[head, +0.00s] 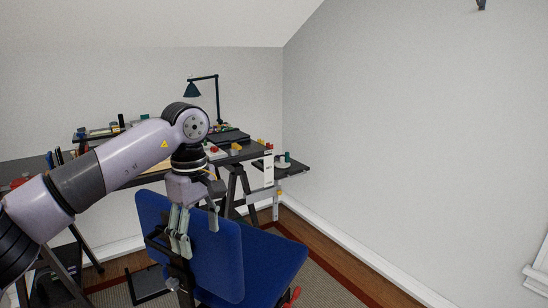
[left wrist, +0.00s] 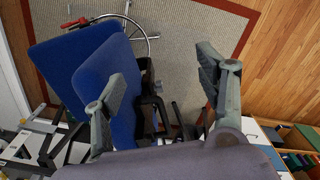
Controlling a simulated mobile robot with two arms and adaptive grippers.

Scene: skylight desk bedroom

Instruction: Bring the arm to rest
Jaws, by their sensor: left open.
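My left arm comes in from the left in the head view, bent at a high elbow. My left gripper (head: 198,238) hangs down from it with fingers pointing to the floor, in front of the blue chair (head: 262,255). The chair's blue cushions (left wrist: 100,80) lie beyond the left finger there. Whether a finger touches the chair is hard to tell. My right gripper is in neither view.
A dark desk (head: 160,165) stands behind the arm, holding small items and a desk lamp (head: 205,90). A low side shelf (head: 292,168) sits in the corner. A rug (left wrist: 185,40) lies on the wooden floor.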

